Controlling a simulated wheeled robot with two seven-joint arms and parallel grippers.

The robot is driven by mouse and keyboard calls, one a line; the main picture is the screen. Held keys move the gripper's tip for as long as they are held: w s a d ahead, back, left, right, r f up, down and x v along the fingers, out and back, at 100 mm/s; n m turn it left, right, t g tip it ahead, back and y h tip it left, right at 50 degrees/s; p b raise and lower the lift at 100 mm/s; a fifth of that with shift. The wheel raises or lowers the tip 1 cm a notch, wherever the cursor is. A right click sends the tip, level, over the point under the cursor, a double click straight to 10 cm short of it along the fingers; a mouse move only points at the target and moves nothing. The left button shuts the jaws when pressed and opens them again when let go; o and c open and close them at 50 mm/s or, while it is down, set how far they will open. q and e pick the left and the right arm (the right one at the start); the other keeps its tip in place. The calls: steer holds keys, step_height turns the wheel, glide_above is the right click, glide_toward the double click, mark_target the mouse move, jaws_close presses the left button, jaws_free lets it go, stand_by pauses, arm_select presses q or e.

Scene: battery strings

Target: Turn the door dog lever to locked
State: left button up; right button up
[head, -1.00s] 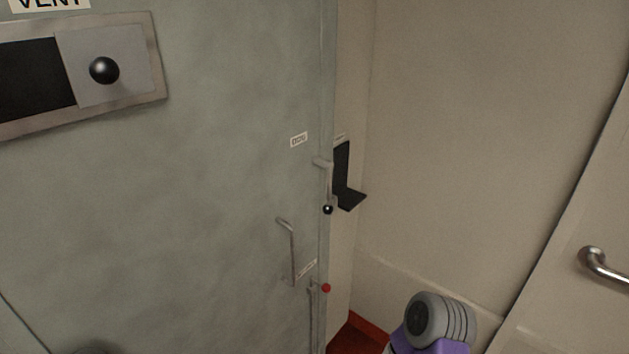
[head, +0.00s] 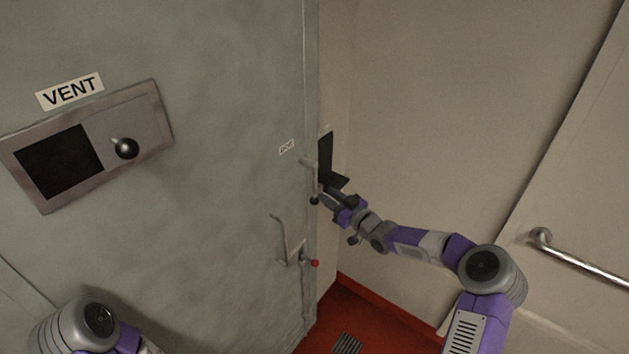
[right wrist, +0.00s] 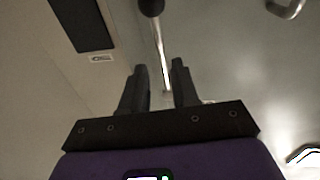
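The dog lever (head: 313,181) is a thin metal lever at the door's right edge, hanging down from its pivot to a black ball knob (head: 314,201). A small label (head: 286,146) is to its left. My right gripper (head: 325,193) is close to the knob, on its right. In the right wrist view my gripper (right wrist: 160,75) has its two fingers apart, with the lever rod (right wrist: 160,45) seen in line with the gap and the black knob (right wrist: 151,6) at the top edge. Contact cannot be told. My left gripper is out of view.
A pull handle (head: 279,240) and a red-knobbed lever (head: 315,263) are lower on the grey-green door (head: 220,200). A vent panel (head: 160,110) is at left, a grab rail (head: 580,262) at right.

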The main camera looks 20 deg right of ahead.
mark_target(315, 187)
steer(key=shift+p+x, duration=0.6)
steer(key=shift+x, duration=3)
steer(key=shift+s+f, duration=0.1)
steer(key=shift+c, duration=0.3)
jaws_close()
